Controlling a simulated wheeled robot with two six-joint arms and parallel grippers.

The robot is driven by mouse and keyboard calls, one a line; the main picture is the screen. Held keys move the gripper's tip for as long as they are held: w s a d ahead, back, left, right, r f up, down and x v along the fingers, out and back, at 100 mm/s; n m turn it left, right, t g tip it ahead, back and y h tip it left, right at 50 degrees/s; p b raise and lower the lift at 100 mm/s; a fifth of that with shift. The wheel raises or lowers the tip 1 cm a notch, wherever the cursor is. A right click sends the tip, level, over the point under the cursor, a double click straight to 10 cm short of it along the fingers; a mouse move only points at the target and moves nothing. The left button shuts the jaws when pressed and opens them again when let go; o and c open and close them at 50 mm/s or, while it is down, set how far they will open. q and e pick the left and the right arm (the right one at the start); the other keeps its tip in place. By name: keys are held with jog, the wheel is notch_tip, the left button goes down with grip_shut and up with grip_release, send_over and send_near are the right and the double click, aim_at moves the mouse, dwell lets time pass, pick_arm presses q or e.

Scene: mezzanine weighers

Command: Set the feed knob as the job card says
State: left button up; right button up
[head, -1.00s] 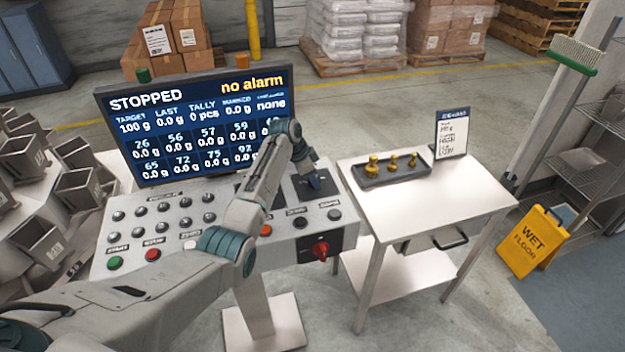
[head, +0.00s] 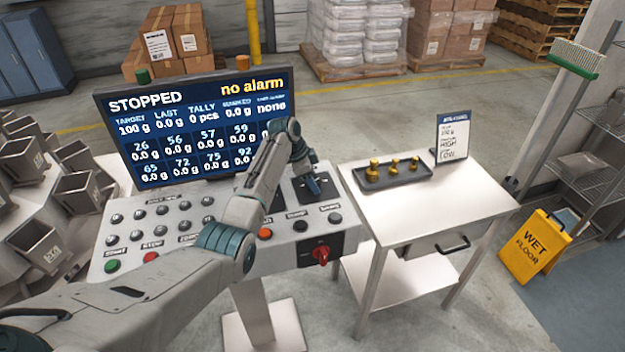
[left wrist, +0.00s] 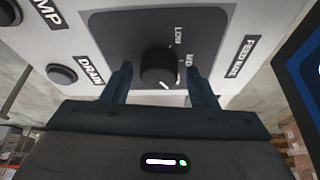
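The feed knob (left wrist: 158,66) is a round black knob on a dark plate marked FEED RATE, with LOW and MED labels showing. A white mark shows on its lower side; the scale's lower end is hidden. My left gripper (left wrist: 162,84) is open, with one finger on each side of the knob; I cannot tell if they touch it. In the head view the left gripper (head: 312,184) is down at the console's right part and covers the knob. My right gripper is out of view.
The screen (head: 195,125) reads STOPPED, no alarm. The console (head: 345,240) carries several buttons and a red switch (head: 321,254). A dark tray (head: 375,183) with brass weights stands on the side table (head: 440,205). A yellow wet-floor sign (head: 535,245) stands at right.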

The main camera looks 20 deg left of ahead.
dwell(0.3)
pick_arm(q)
jog(key=shift+a+r, duration=0.15)
jog(key=shift+r, duration=0.05)
jog(key=b+v, duration=0.4)
jog(key=v, duration=0.6)
jog(key=shift+s+r, duration=0.1)
jog(key=shift+r, duration=0.05)
